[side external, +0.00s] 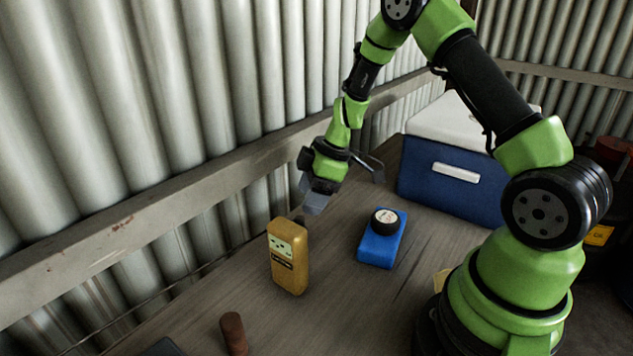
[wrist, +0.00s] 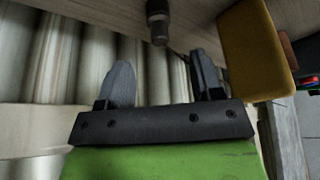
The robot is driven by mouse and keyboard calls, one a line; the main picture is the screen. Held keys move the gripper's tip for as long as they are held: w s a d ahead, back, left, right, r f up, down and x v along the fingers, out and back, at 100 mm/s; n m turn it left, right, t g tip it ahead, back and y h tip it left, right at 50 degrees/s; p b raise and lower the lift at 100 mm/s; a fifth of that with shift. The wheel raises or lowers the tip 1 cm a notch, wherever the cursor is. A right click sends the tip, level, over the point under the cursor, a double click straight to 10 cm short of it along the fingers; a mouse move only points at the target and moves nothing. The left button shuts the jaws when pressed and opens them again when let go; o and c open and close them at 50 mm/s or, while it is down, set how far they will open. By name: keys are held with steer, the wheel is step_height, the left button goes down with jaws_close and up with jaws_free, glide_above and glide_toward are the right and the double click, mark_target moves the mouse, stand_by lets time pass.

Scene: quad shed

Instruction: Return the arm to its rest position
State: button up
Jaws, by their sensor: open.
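My green and black arm reaches over the wooden table from the right. My gripper (side external: 314,200) hangs above the table near the wall, behind and just above a yellow box-shaped device (side external: 289,258) that stands upright. In the wrist view my gripper (wrist: 162,75) shows two grey fingers spread apart with nothing held between them. The yellow device (wrist: 255,50) is beside the fingers at the right in that view. A small dark cylinder (wrist: 158,22) shows beyond the fingertips; I cannot tell what it is.
A blue block (side external: 378,250) with a round black-and-white piece (side external: 385,217) on it lies right of the device. A blue cooler with a white lid (side external: 450,180) stands behind. A brown cylinder (side external: 233,333) stands in front. The corrugated wall (side external: 130,90) bounds the left.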

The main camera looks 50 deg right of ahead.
steer(key=s+a+r+m, duration=0.2)
steer(key=r, duration=0.4)
steer(key=s+a+r+m, duration=0.1)
steer(key=s+r, duration=0.1)
steer(key=r, duration=0.5)
steer(key=s+a+r+m+t, duration=0.1)
steer(key=s+a+r+m, duration=0.1)
steer(key=s, duration=0.3)
steer(key=s+a+r+m+t, duration=0.1)
steer(key=s+a+r+m, duration=0.1)
steer(key=s+r+m, duration=0.2)
steer(key=s+a+r+m+t+h, duration=0.1)
steer(key=s+a+r+m+t, duration=0.1)
steer(key=s, duration=0.4)
steer(key=shift+s+a+r+m, duration=0.25)
steer(key=shift+r+m, duration=0.45)
steer(key=shift+m, duration=0.1)
